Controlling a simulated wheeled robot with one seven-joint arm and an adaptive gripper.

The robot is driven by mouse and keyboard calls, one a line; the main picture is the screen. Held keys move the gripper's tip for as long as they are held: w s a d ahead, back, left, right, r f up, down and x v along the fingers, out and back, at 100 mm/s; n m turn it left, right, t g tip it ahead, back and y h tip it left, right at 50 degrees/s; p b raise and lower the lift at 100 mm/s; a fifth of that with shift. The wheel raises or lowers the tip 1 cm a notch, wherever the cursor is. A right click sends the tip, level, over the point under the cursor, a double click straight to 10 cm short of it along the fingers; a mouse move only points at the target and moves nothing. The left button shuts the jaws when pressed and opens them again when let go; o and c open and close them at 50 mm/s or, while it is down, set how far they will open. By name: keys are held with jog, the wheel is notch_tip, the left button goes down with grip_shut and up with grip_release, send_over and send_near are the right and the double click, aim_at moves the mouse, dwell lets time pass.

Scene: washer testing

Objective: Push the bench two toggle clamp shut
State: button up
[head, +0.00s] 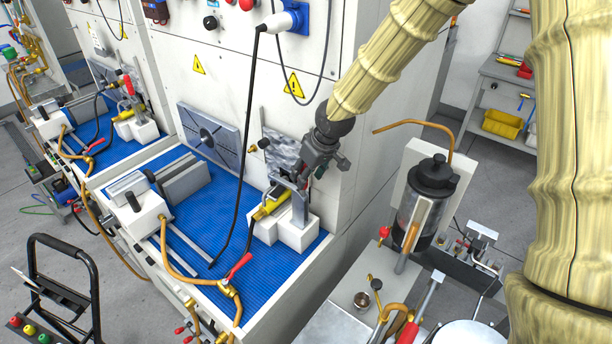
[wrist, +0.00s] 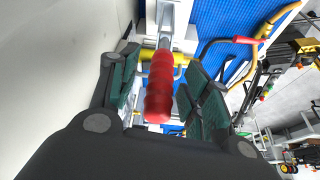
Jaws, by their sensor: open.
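The toggle clamp (head: 291,186) stands on white blocks at the right end of the near bench (head: 205,225), beside a yellow cylinder (head: 270,204). Its red grip (wrist: 160,88) shows large in the wrist view, on a grey metal lever arm (wrist: 166,32). My gripper (head: 316,170) is at the clamp, close to the tall white panel. In the wrist view, my gripper's open fingers (wrist: 160,75) stand on either side of the red grip, with gaps visible. Whether the palm touches the grip is unclear. In the head view my gripper hides much of the lever.
The white panel (head: 270,105) rises close behind my gripper. A black cable (head: 243,160) hangs in front of it to the blue mat. A red-handled valve (head: 238,267) and hoses sit at the bench front. A dark canister (head: 428,190) stands to the right.

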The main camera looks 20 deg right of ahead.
jog(key=v, duration=1)
jog(key=shift+r, duration=0.25)
jog(key=shift+s, duration=0.15)
